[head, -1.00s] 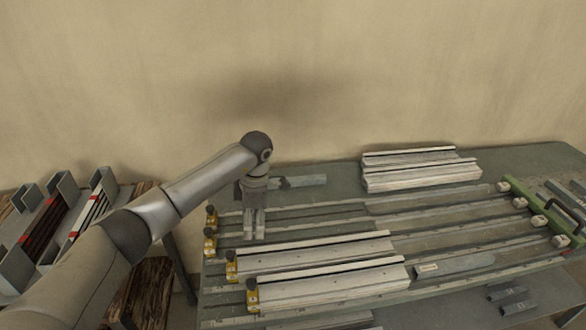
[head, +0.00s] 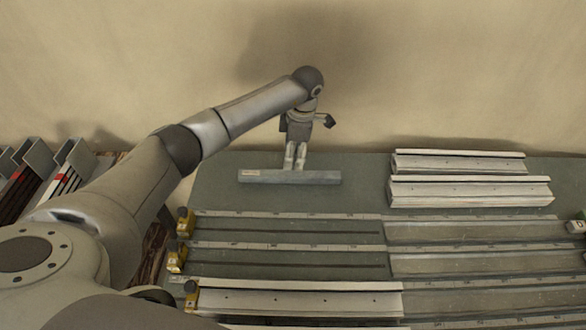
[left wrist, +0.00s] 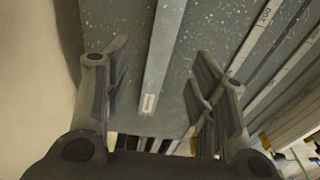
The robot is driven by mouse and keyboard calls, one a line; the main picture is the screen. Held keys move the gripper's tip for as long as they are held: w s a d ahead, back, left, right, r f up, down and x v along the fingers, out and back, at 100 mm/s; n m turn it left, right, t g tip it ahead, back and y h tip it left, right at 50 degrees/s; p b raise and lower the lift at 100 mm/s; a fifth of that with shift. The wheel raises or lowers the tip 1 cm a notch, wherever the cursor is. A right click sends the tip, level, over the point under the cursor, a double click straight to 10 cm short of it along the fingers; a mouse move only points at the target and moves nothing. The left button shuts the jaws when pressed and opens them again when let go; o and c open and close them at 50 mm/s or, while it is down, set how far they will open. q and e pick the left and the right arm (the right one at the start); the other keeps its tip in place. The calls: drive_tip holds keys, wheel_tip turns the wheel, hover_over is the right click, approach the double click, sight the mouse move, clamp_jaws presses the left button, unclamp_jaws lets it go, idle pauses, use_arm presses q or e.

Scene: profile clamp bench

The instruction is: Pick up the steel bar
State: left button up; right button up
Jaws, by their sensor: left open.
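The steel bar (head: 290,177) is a long flat grey bar with a small pale label near its left end. It lies on the bench near its back edge, left of the profile stack. My left gripper (head: 296,157) is right behind the bar in the head view, fingers pointing down. In the left wrist view the bar (left wrist: 162,60) runs between the two open fingers (left wrist: 158,85), with gaps on both sides, and its labelled end is nearer the camera. I cannot tell the exact height of the fingertips above the bar. My right gripper is not in view.
The bench (head: 225,170) is bare around the bar. Light aluminium profiles (head: 470,190) lie at the back right. Clamp rails with yellow end stops (head: 184,222) run across the front, one carrying a profile (head: 300,300). The wall is close behind; a rack (head: 40,180) stands at left.

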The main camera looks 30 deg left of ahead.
sight(290, 173)
use_arm(q)
drive_tip(key=shift+s+a+f, duration=0.1)
drive_tip(key=shift+s+f, duration=0.05)
drive_tip(key=shift+f, duration=0.35)
drive_tip(key=shift+s+a+f, duration=0.1)
drive_tip(key=shift+f, duration=0.35)
drive_tip(key=shift+f+p, duration=0.3)
drive_tip(key=f, duration=0.1)
drive_tip(key=f+p, duration=0.2)
drive_tip(key=f, duration=0.1)
drive_tip(key=shift+s+a+f, duration=0.1)
drive_tip(key=shift+a, duration=0.15)
drive_tip(key=shift+f, duration=0.55)
drive_tip(key=shift+r, duration=0.1)
clamp_jaws()
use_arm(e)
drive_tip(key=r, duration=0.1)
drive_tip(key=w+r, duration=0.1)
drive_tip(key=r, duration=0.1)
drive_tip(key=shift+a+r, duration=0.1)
